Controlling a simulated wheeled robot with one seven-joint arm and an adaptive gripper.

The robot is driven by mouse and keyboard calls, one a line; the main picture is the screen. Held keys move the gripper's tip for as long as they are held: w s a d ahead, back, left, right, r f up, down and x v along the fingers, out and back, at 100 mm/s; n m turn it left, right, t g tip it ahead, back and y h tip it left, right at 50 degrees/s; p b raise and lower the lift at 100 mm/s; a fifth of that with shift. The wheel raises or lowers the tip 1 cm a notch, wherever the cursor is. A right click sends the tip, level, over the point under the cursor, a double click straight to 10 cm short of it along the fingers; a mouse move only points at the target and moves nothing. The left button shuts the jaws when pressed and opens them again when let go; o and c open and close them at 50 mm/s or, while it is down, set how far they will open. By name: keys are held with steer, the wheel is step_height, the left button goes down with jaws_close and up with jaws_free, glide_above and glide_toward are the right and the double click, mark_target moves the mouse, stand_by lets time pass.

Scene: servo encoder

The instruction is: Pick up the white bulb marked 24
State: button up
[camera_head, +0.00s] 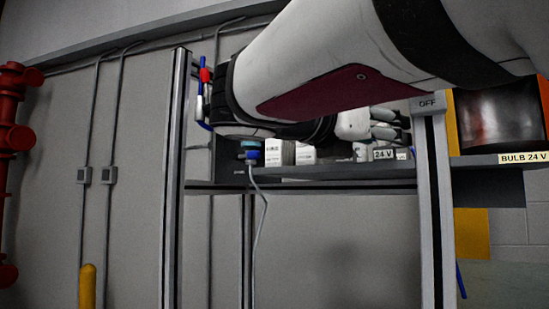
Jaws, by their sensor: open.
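My gripper (400,126) is in the middle right of the head view, below my arm, with its grey fingers pointing right. It is open, and I see nothing between its fingers. Below it, a "24 V" label (384,154) is on the shelf (340,172). A small pale object (360,151) sits just left of this label; I cannot tell whether it is a bulb. No white bulb marked 24 can be made out clearly. My arm covers much of the space above the shelf.
White boxes (278,152) and a blue device with a cable (250,156) stand at the shelf's left. Grey frame posts (435,215) flank it. Red pipes (14,137) stand far left.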

steer(key=shift+x, duration=0.75)
steer(key=shift+c, duration=0.4)
jaws_close()
